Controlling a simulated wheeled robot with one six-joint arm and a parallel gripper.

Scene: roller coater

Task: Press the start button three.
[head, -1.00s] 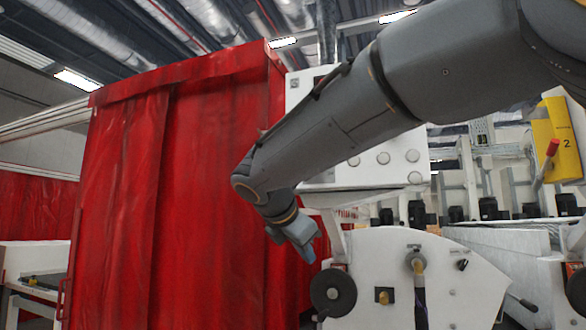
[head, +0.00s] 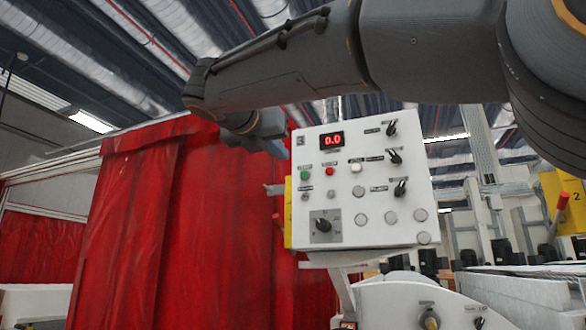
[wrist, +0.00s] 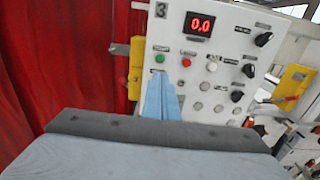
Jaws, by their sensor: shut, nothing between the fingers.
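The white control panel (head: 345,230) marked 3 faces me, with a red display reading 0.0. It also fills the upper middle of the wrist view (wrist: 215,75). A green button (head: 304,175) sits at its upper left, with a label too small to read. The green button shows in the wrist view (wrist: 160,58) just above my fingertips. My gripper (wrist: 160,78) is shut and empty, its blue-grey fingers pointing at the panel. In the head view my gripper (head: 273,149) is at the panel's upper left edge. I cannot tell the gap to the button.
A red button (head: 329,171) and a white button (head: 356,167) sit right of the green one. Black knobs (head: 395,157) line the right side. A red curtain (head: 190,220) hangs at the left. A yellow box (wrist: 137,66) is at the panel's left edge.

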